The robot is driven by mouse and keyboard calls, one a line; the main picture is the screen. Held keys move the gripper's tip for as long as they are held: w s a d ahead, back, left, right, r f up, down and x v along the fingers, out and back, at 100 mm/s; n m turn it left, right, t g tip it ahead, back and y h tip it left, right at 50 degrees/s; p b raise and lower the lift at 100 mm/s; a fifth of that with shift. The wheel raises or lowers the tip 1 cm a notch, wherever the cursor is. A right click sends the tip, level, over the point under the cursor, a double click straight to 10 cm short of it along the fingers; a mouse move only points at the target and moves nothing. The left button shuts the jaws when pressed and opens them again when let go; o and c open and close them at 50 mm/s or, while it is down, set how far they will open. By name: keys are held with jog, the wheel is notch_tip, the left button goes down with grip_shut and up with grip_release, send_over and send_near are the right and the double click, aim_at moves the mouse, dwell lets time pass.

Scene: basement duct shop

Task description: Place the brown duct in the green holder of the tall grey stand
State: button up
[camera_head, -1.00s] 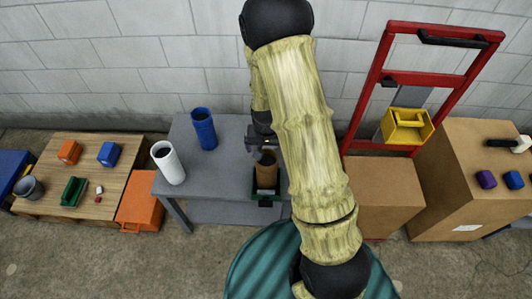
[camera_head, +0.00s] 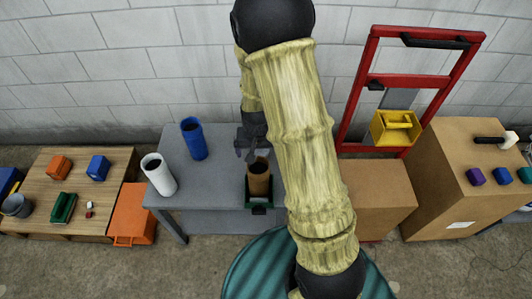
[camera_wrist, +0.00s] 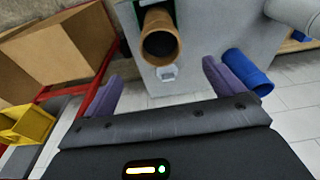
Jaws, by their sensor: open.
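The brown duct (camera_head: 259,180) stands upright in the green holder (camera_head: 260,207) at the front edge of the tall grey stand (camera_head: 215,178). In the wrist view the duct's open end (camera_wrist: 160,45) faces me, with a bit of green holder (camera_wrist: 130,15) beside it. My gripper (camera_head: 250,148) is behind and slightly above the duct, apart from it. Its purple fingers (camera_wrist: 163,75) are spread wide in the wrist view, with nothing between them. The duct's lower part is hidden inside the holder.
A white duct (camera_head: 159,174) and a blue duct (camera_head: 194,138) stand on the grey stand, left of the green holder. A cardboard box (camera_head: 375,195) and red hand truck (camera_head: 375,80) with a yellow bin (camera_head: 396,128) are right. A wooden pallet table (camera_head: 75,190) is left.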

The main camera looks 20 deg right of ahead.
jog(key=s+r+n, duration=0.3)
jog(key=s+r, duration=0.9)
jog(key=r, duration=0.1)
jog(key=shift+d+t, duration=0.15)
jog(key=shift+t, duration=0.25)
dwell(1.2)
